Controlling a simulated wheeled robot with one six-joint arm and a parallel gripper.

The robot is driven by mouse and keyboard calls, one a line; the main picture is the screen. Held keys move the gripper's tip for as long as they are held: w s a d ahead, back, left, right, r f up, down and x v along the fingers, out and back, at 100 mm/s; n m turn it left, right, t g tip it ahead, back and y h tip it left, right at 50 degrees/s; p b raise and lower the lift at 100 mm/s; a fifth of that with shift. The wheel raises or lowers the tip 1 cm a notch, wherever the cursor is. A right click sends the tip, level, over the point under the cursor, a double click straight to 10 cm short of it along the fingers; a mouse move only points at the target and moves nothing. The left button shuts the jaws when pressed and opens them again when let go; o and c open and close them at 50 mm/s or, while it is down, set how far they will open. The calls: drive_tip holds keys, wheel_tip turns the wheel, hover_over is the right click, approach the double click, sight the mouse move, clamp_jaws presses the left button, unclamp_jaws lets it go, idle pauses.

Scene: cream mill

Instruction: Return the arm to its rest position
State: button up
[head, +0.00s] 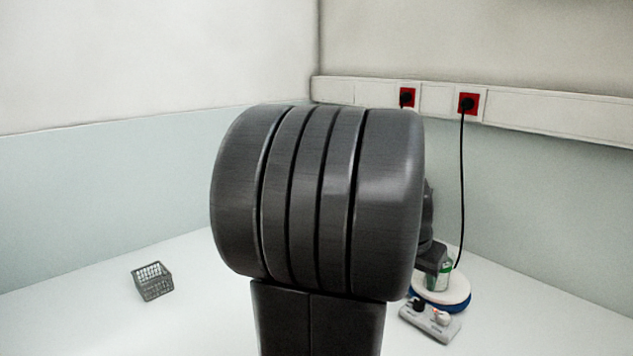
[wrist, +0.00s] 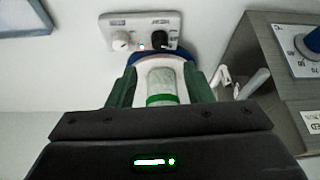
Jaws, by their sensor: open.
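My gripper (wrist: 162,76) is at the bottom and middle of the wrist view, open, with one dark green finger on each side of a pale can with a green band (wrist: 162,86). I cannot tell whether either finger touches the can. In the head view the can (head: 445,276) stands on a round white plate with a blue rim (head: 457,291). My gripper (head: 434,262) is beside it there, partly hidden behind my large dark arm link.
A switch box with knobs (head: 430,322) lies just in front of the plate. A grey wire basket (head: 152,281) stands far left. A black cable (head: 462,190) hangs from a red wall socket behind the plate. A grey unit with a dial (wrist: 262,75) is right in the wrist view.

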sight(420, 301)
drive_tip(key=v, duration=0.4)
drive_tip(key=x, duration=1.3)
drive_tip(key=shift+f, duration=0.15)
drive_tip(key=shift+p, duration=0.3)
drive_tip(key=shift+s+d+n+y+p, duration=0.1)
drive_tip(key=shift+n+y+p, duration=0.4)
drive_tip(key=shift+n+p, duration=0.7)
drive_tip(key=shift+d+n+t+y, duration=0.1)
drive_tip(key=shift+n+t+y, duration=0.3)
drive_tip(key=shift+n, duration=0.95)
drive_tip(key=shift+d+n+t+y, duration=0.15)
drive_tip(key=shift+n+y, duration=0.45)
drive_tip(key=shift+n, duration=0.75)
drive_tip(key=v, duration=1.1)
drive_tip(key=shift+a+r, duration=0.25)
drive_tip(key=shift+r, duration=0.05)
drive_tip(key=shift+s, duration=0.2)
